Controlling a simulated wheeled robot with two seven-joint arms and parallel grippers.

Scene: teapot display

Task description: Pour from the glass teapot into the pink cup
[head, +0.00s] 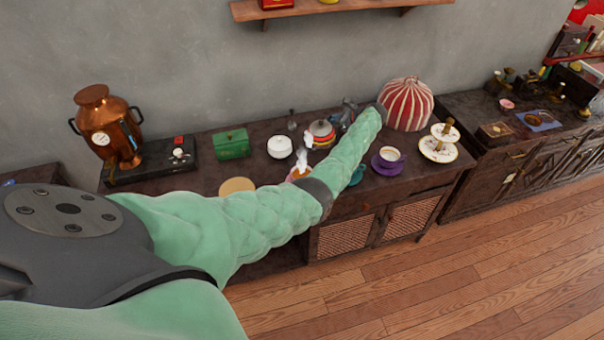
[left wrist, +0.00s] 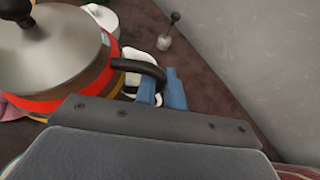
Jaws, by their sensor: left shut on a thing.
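The teapot (head: 321,132) has red, orange and yellow bands and a metal lid with a black knob. It stands upright on the dark cabinet, and it fills the left of the left wrist view (left wrist: 52,55). My left gripper (head: 343,115) is at its right side. In the left wrist view its blue fingers (left wrist: 160,88) are shut on the black handle. My right gripper is not in view.
A white lidded pot (head: 280,147), green box (head: 231,144) and copper urn (head: 112,130) stand to the left. A purple saucer with a cup (head: 389,155), a tiered plate stand (head: 438,148) and a red-white striped dome (head: 406,103) stand right. A wall shelf (head: 330,8) is above.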

